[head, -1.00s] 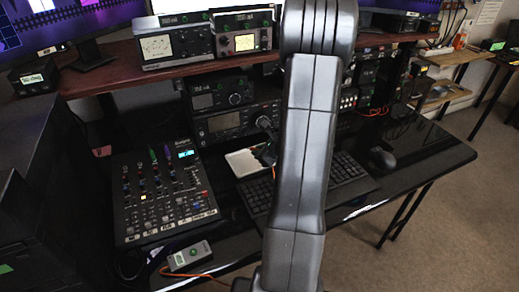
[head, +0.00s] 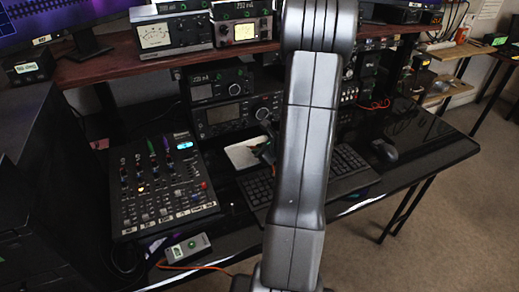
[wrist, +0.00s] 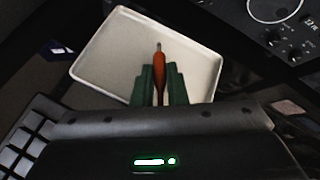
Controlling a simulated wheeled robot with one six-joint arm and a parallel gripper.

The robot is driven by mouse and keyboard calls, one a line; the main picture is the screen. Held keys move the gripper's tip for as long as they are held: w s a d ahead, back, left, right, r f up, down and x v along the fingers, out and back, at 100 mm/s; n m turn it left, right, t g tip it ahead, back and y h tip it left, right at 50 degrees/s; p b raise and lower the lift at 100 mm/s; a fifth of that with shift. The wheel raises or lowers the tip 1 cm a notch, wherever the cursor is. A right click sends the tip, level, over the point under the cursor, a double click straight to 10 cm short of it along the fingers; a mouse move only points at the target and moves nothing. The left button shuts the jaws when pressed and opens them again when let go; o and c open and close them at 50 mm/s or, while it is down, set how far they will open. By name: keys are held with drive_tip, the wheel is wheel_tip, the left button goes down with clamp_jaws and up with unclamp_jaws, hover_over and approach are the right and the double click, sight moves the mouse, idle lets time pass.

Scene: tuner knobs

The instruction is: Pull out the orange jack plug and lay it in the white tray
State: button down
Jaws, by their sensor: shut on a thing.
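The orange jack plug (wrist: 159,72) is held between the two green fingers of my gripper (wrist: 158,78) in the wrist view, its metal tip pointing away past the fingertips. The white tray (wrist: 112,48) lies behind the plug and fingers in that view. The gap between plug and tray cannot be told. In the head view the white tray (head: 239,157) shows on the desk left of my arm, partly hidden. My gripper (head: 264,150) shows there as a small dark shape at the tray's right edge, and the plug cannot be made out.
A mixer (head: 160,190) stands left of the tray, and radio units (head: 235,115) stand behind it. A keyboard (head: 345,165) lies to the right, partly behind my arm, with a mouse (head: 384,150) beyond. A small grey box (head: 190,248) with an orange cable is near the front edge.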

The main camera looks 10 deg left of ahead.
drive_tip(key=shift+f+b, duration=0.6)
drive_tip(key=c, duration=1.4)
unclamp_jaws()
drive_tip(key=shift+r, duration=0.2)
drive_tip(key=shift+r+p, duration=1.2)
drive_tip(key=shift+r, duration=0.2)
drive_tip(key=o, duration=0.5)
drive_tip(key=shift+o, duration=0.2)
drive_tip(key=p+v, duration=0.1)
drive_tip(key=v, duration=1.2)
drive_tip(key=shift+s+d+r, duration=0.2)
drive_tip(key=shift+d, duration=0.05)
